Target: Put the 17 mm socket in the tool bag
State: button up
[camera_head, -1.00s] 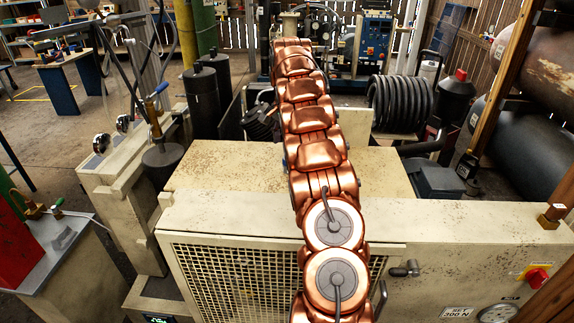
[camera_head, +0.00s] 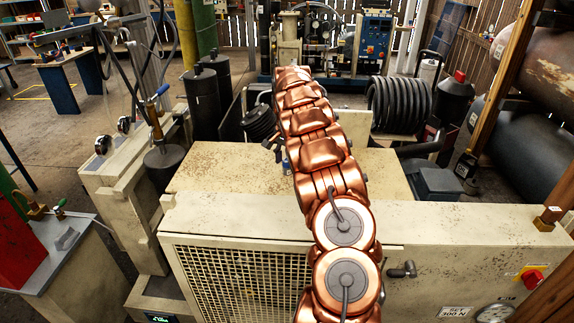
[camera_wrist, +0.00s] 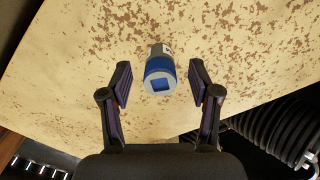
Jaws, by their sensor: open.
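A socket (camera_wrist: 159,68), grey with a blue band and a square drive hole, is on the worn cream surface (camera_wrist: 70,60) in the wrist view. I cannot read the size mark on it. My gripper (camera_wrist: 159,80) is open, with its two dark fingers on either side of the socket and gaps on both sides. I cannot make out the tool bag in either view.
The cream machine cabinet (camera_head: 225,218) with a mesh front stands before me. Black coiled hose (camera_head: 400,105) and a dark bottle with a red cap (camera_head: 452,98) are behind it at right. Dark cylinders (camera_head: 203,95) stand behind left. Its left top (camera_head: 220,170) is clear.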

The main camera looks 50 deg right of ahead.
jog(key=shift+f, duration=0.45)
grip_shut()
